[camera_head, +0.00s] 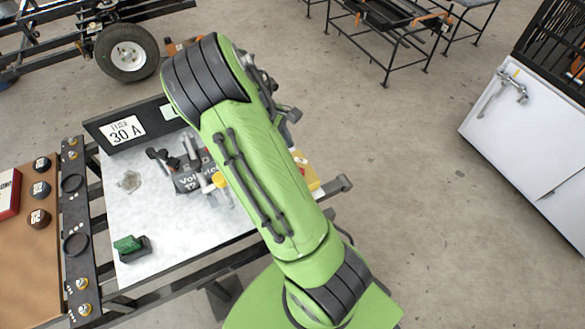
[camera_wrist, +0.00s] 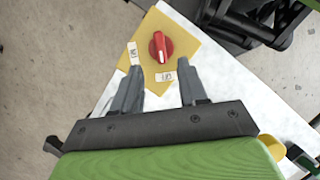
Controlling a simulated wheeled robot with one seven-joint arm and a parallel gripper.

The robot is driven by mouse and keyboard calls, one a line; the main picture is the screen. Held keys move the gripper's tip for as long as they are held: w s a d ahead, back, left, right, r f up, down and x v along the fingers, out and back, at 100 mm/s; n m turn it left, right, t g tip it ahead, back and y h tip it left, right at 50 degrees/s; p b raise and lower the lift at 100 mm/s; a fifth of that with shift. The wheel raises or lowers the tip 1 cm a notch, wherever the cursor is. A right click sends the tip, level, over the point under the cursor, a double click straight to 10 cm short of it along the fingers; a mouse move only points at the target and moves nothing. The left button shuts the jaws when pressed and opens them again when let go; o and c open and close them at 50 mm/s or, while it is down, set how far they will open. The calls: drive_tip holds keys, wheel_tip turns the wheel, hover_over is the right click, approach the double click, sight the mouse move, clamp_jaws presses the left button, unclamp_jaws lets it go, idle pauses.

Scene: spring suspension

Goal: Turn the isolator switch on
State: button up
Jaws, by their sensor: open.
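In the wrist view, the isolator switch (camera_wrist: 160,47) is a round red knob with a raised grip bar and a pale line along it. It sits on a yellow plate (camera_wrist: 188,40). One small white label (camera_wrist: 132,53) is left of the knob, and another white label (camera_wrist: 166,76) is just below it; their lettering is too small to read surely. The bar runs nearly up-down, its lower end towards the lower label. My gripper (camera_wrist: 160,68) is open, its fingertips apart below the knob, one to each side; contact is not visible. In the head view my arm hides most of the switch.
The plate lies on a pale tabletop (camera_head: 135,205). A dark "30 A" panel (camera_head: 125,131), a dark volt-labelled box (camera_head: 186,183) and a green-black part (camera_head: 131,247) are on it. A brown board (camera_head: 30,265) lies left. Open floor is right, before a white cabinet (camera_head: 525,150).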

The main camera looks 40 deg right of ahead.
drive_tip(key=b+x, duration=0.2)
drive_tip(key=x, duration=0.5)
drive_tip(key=shift+s+f, duration=0.1)
drive_tip(key=shift+f, duration=0.1)
clamp_jaws()
